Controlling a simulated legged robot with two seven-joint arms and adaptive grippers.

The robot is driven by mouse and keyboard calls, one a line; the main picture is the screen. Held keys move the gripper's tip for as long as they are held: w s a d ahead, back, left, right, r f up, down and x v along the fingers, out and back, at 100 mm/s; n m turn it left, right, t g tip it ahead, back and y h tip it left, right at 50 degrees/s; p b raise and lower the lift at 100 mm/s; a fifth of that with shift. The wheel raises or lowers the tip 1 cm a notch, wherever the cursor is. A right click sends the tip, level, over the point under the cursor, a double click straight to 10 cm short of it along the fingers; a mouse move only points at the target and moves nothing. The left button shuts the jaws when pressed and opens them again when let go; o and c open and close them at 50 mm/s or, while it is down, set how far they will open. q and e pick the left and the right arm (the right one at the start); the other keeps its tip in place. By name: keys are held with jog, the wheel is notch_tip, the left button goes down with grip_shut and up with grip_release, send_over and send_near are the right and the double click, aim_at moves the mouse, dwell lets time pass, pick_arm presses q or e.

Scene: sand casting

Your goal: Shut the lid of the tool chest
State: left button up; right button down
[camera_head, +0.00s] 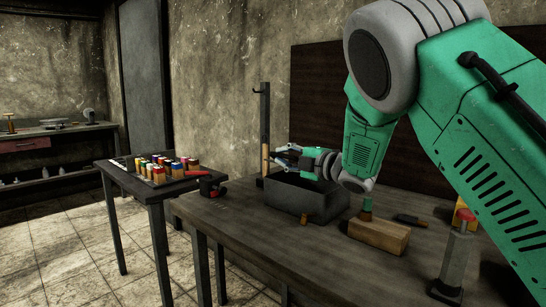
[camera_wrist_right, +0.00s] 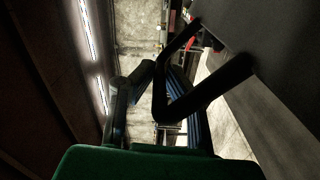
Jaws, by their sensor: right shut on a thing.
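The tool chest (camera_head: 292,200) is a dark grey box on the workbench, beside the upright stand. Its top looks low and flat, partly behind my right gripper; I cannot tell whether the lid is fully down. My right gripper (camera_head: 277,156) reaches in from the right, just above the chest, with fingers pointing left. In the right wrist view a dark bent bar (camera_wrist_right: 205,93), which looks like the lid's handle, rises from a grey surface (camera_wrist_right: 280,35). The right fingers (camera_wrist_right: 150,72) are closed on it, though the bar hides part of them. My left gripper is not in view.
On the workbench (camera_head: 235,212), a hooked stand (camera_head: 265,120) rises left of the chest. A wooden block (camera_head: 378,236) and a red-topped cylinder (camera_head: 457,255) stand at right. A side table (camera_head: 150,194) at left holds several coloured pieces.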

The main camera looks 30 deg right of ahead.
notch_tip(320, 180, down, 7)
jog(key=a+n+b, duration=0.1)
jog(key=b, duration=0.2)
jog(key=shift+s+a+b, duration=0.3)
jog(key=shift+s, duration=0.05)
jog(key=shift+f, duration=0.15)
jog(key=c, duration=1.6)
grip_release()
jog(key=v, duration=1.2)
